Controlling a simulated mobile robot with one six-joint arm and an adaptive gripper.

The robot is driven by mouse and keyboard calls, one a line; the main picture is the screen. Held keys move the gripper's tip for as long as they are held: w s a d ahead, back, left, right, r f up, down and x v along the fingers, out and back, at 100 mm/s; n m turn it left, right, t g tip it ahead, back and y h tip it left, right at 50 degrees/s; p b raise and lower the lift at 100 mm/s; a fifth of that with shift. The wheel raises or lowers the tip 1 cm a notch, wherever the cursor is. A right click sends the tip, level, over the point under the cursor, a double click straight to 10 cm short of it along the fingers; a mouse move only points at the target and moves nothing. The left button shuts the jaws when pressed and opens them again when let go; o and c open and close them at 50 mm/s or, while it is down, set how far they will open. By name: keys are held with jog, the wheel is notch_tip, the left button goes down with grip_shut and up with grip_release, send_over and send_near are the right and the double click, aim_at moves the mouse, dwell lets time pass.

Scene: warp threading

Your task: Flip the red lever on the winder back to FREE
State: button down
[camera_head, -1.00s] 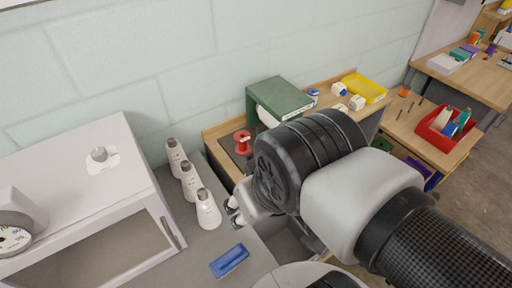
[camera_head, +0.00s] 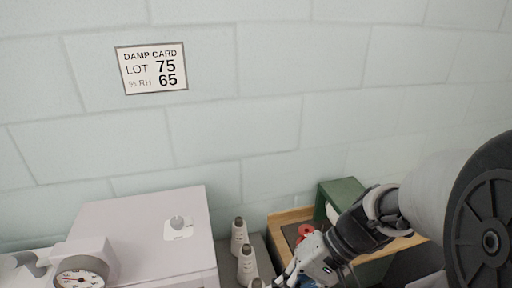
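I cannot make out a red lever or a winder marked FREE in this view. A small red spool-like thing (camera_head: 305,231) sits on the wooden bench, partly hidden by my arm. A green box (camera_head: 342,194) stands behind it at the back, its lower part covered by my arm. My gripper (camera_head: 284,279) is at the bottom edge, right of the white cones. Its fingertips are small and partly cut off, so I cannot tell whether it is open or shut.
A wall card (camera_head: 152,68) reads DAMP CARD, LOT 75, % RH 65.

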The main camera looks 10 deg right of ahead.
jog(key=w+d+f+m+t+y+p, duration=0.45)
jog(key=w+d+m+t, duration=0.35)
jog(key=w+d, duration=0.4)
jog(key=s+d+f+m+t+h+p, duration=0.2)
jog(key=d+f+m+t+h, duration=0.6)
jog(key=d+f, duration=0.7)
jog(key=shift+s+d+f+m+t+h, duration=0.2)
jog(key=shift+s+d+m+t+h, duration=0.2)
jog(key=shift+t+h, duration=0.7)
jog(key=shift+w, duration=0.2)
jog(key=w, duration=0.3)
jog(key=w+a, duration=0.1)
jog(key=w, duration=0.5)
jog(key=shift+w+a+r, duration=0.1)
jog(key=shift+w+a, duration=0.1)
jog(key=shift+w, duration=0.15)
